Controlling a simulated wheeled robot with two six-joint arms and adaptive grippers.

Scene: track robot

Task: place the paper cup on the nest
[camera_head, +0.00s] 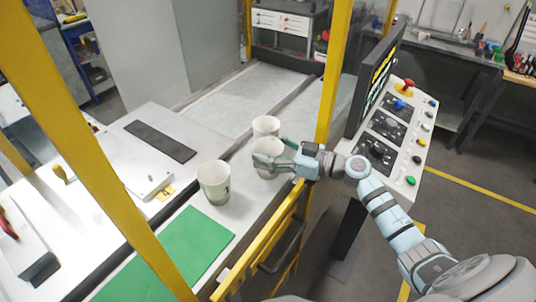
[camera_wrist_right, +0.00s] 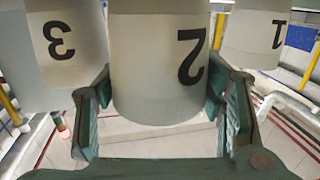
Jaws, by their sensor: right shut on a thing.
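Three white paper cups stand in a row along the right part of the work table. My right gripper (camera_head: 268,162) is shut on the middle paper cup (camera_head: 268,171), with its fingers on both sides. In the right wrist view this cup (camera_wrist_right: 160,70) carries an upside-down 2 between the fingers. A cup marked 3 (camera_wrist_right: 65,45) is to its left and a cup marked 1 (camera_wrist_right: 255,38) to its right. In the head view one cup (camera_head: 214,182) is nearer and another (camera_head: 265,126) is behind. I cannot tell whether the held cup touches the table, nor which part is the nest.
A green mat (camera_head: 180,255) lies in front of the cups. A white plate fixture (camera_head: 140,165) and a dark strip (camera_head: 160,141) are to the left. Yellow frame posts (camera_head: 333,75) and a button console (camera_head: 395,130) border the table. My left gripper is out of view.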

